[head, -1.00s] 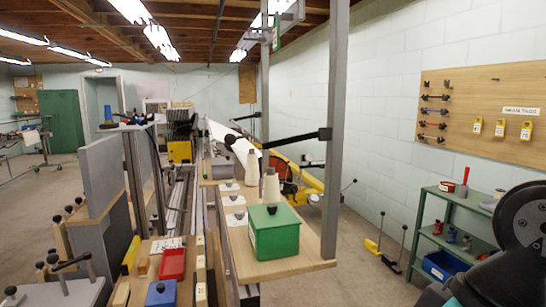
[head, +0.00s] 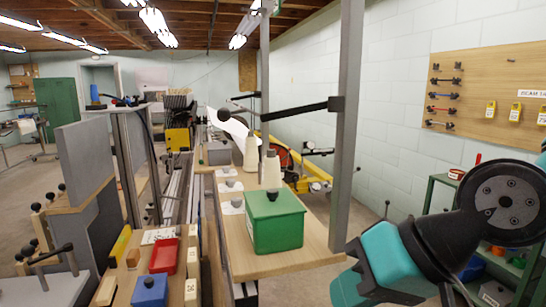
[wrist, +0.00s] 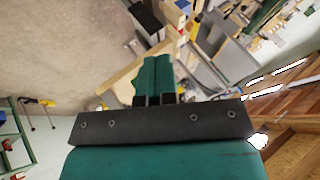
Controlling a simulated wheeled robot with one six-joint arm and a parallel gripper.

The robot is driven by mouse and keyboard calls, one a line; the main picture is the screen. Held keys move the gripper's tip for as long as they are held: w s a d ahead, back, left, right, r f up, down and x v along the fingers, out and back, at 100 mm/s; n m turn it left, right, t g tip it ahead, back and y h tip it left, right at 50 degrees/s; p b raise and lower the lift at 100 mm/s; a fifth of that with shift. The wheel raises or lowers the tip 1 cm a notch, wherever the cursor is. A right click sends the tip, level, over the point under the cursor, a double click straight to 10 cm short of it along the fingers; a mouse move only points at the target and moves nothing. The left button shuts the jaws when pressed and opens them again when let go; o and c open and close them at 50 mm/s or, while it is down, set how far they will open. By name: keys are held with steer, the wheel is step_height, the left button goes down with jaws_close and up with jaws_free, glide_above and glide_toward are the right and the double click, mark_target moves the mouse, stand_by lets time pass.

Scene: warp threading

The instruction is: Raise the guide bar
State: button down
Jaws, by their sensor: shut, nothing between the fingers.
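In the head view only my teal and dark arm parts show at the lower right, to the right of the post. The fingertips are not visible there.
A green box (head: 276,222) with a black knob stands on the wooden table (head: 290,262). Red and blue bins (head: 150,290) sit lower left. A green shelf (head: 435,195) stands by the right wall, under a pegboard (head: 500,60). Floor shows between post and shelf.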

steer(key=w+a+m+t+y+b, duration=0.6)
steer(key=w+a+m+b, duration=0.2)
steer(key=w+m, duration=0.1)
steer(key=w+d+r+m+t+b, duration=0.1)
steer(key=w+m+t+b, duration=0.1)
steer(key=m+t+b, duration=0.2)
steer(key=w+d+r+m+t+h+b, duration=0.1)
steer(key=m+t+b, duration=0.3)
steer(key=m+t, duration=0.6)
steer(key=w+r+m, duration=0.1)
steer(key=m, duration=0.7)
steer(key=shift+w+d+t+h+b, duration=0.2)
steer(key=shift+d+t+h+b, duration=0.1)
steer(key=shift+d+b, duration=0.1)
steer(key=s+r+p+x, duration=0.2)
steer(key=p+x, duration=1)
steer(key=p, duration=0.1)
steer(key=shift+w+r+p, duration=0.2)
steer(key=shift+r+p, duration=0.15)
steer(key=shift+p, duration=0.05)
